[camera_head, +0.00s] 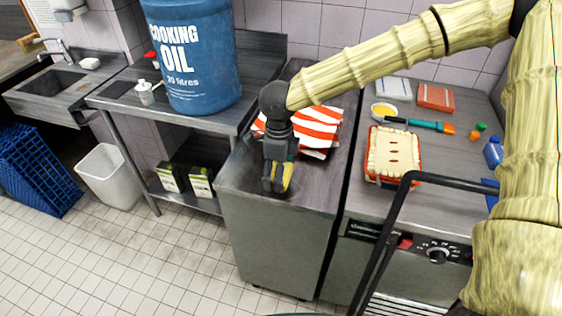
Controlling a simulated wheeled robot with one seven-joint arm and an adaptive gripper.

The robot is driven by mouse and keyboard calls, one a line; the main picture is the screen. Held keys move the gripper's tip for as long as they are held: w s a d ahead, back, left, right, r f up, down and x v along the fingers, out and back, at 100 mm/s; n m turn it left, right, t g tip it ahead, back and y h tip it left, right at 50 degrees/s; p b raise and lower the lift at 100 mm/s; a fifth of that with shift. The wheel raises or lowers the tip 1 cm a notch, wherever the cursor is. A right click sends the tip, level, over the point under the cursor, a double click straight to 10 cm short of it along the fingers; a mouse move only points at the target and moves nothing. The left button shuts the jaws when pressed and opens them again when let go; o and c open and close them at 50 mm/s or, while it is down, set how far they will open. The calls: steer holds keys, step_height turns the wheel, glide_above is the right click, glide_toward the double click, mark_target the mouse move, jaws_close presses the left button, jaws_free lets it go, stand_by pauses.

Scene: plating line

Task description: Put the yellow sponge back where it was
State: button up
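My gripper (278,185) points down at the front of the dark worktop of the middle cabinet. A narrow yellow piece, which looks like the yellow sponge (286,177), shows between its dark fingers. The fingers hide most of it. I cannot tell whether its lower edge touches the worktop. No other yellow sponge shows clearly.
A red-and-white striped cloth (318,128) lies just behind my gripper. A blue cooking oil drum (192,55) and a small white bottle (145,92) stand on the left table. A pie in a red dish (392,157) and a brush (425,125) lie on the right counter.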

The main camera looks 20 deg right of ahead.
steer(key=w+d, duration=0.1)
steer(key=w, duration=0.1)
steer(key=w+p, duration=0.1)
steer(key=w, duration=0.1)
steer(key=w+d, duration=0.1)
steer(key=shift+w+d+f+p, duration=0.2)
steer(key=shift+w+d+p, duration=0.1)
steer(key=shift+w, duration=0.1)
steer(key=shift+f+p, duration=0.55)
steer(key=shift+f, duration=1.25)
steer(key=o, duration=1)
steer(key=shift+c, duration=0.2)
step_height(320, 180, up, 12)
steer(key=b, duration=0.2)
